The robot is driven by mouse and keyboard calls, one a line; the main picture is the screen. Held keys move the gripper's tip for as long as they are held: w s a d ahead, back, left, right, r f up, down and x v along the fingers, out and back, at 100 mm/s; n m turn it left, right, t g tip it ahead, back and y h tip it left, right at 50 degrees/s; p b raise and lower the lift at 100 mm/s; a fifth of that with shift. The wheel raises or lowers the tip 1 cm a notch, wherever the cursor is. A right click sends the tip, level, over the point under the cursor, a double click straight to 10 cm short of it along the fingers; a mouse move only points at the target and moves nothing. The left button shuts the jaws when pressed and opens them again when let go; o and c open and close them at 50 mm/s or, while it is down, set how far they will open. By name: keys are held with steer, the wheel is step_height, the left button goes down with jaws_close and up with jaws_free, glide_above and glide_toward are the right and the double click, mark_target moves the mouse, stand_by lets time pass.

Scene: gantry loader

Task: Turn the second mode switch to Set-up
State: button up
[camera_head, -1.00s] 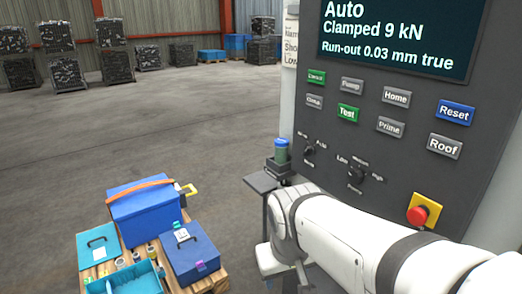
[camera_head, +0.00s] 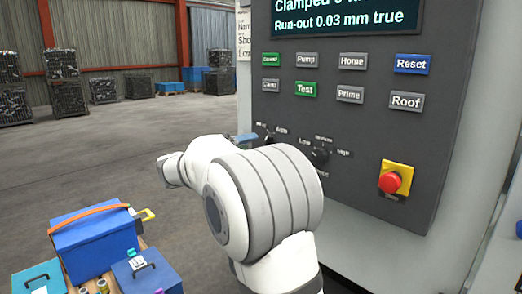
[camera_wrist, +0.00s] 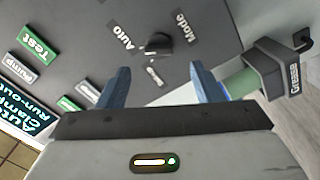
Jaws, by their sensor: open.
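In the head view the switch (camera_head: 267,140) is partly hidden behind my arm. The display (camera_wrist: 20,118) shows "Auto". My gripper (camera_wrist: 160,82) is open, its two blue fingers apart and nothing between them but the panel beyond. The switch lies ahead of the fingertips. No second mode switch can be made out.
A Low-Medium-High knob (camera_head: 320,153) is right of the switch. Labelled buttons such as Reset (camera_head: 412,64) and a red emergency stop (camera_head: 390,182) share the panel. A grease holder (camera_wrist: 280,70) with a green container (camera_wrist: 240,83) stands close to the right finger.

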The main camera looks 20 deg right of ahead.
mark_target(265, 142)
steer(key=x, duration=0.7)
steer(key=shift+d, duration=0.15)
steer(key=shift+c, duration=0.2)
steer(key=c, duration=0.9)
steer(key=shift+c, duration=0.3)
